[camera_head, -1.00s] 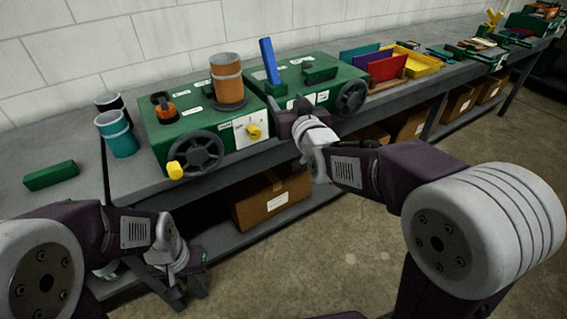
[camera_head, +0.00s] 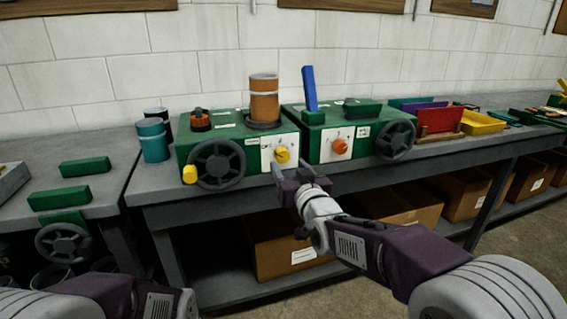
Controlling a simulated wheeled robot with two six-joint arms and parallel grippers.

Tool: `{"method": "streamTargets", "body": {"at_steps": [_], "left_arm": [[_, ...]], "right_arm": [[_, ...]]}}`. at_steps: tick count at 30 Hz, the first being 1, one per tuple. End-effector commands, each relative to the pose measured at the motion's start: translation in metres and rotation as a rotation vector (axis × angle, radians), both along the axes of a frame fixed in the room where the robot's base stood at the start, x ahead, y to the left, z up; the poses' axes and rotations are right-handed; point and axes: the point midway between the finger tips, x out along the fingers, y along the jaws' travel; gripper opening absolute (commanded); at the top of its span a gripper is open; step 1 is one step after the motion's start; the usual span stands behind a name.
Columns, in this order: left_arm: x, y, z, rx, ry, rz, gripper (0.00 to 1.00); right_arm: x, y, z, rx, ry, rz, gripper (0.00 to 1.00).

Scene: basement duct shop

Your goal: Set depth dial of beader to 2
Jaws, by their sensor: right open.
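Two green machines stand side by side on the bench; their labels are too small to tell which is the beader. The left machine (camera_head: 240,140) carries an orange cylinder (camera_head: 264,98), a black handwheel (camera_head: 217,164) and a yellow dial (camera_head: 283,155) on a white plate. The right machine (camera_head: 366,118) has a blue upright lever (camera_head: 309,88), an orange-red dial (camera_head: 340,146) on a white plate and a black handwheel (camera_head: 396,139). My right gripper (camera_head: 293,168) is open and empty, just in front of and below the yellow dial. Dial numbers are unreadable. My left gripper is out of frame.
Teal and dark cups (camera_head: 153,140) stand left of the machines. Green blocks (camera_head: 60,198) lie on the left bench. Colored panels and a yellow tray (camera_head: 482,123) are at the right. Cardboard boxes (camera_head: 285,250) sit on the lower shelf.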

Motion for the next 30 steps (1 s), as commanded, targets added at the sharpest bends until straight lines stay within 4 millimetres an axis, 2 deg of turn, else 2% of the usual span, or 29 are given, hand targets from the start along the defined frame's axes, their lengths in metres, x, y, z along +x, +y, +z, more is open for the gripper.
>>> {"method": "streamTargets", "body": {"at_steps": [3, 7, 12, 18, 20, 24, 25, 30], "left_arm": [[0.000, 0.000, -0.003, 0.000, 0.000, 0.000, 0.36], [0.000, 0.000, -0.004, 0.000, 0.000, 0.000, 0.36], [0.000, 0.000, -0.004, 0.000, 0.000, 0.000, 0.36], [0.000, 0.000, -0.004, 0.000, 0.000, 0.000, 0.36], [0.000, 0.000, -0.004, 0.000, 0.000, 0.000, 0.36], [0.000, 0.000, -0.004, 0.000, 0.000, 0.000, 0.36], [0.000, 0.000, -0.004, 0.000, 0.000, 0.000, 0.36], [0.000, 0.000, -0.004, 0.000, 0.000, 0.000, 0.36]], "right_arm": [[0.025, 0.007, -0.002, 0.000, 0.001, -0.001, 0.58], [0.044, 0.013, -0.001, 0.000, 0.000, 0.000, 0.58], [0.053, 0.016, -0.001, 0.000, 0.000, 0.000, 0.58], [0.053, 0.016, 0.000, 0.000, 0.000, 0.000, 0.58], [0.053, 0.016, 0.000, 0.000, 0.001, 0.000, 0.44], [0.053, 0.016, 0.000, 0.000, 0.001, 0.000, 0.05], [0.053, 0.016, 0.000, 0.000, 0.001, 0.000, 0.00], [0.053, 0.016, -0.001, 0.006, 0.003, 0.000, 0.00]]}}
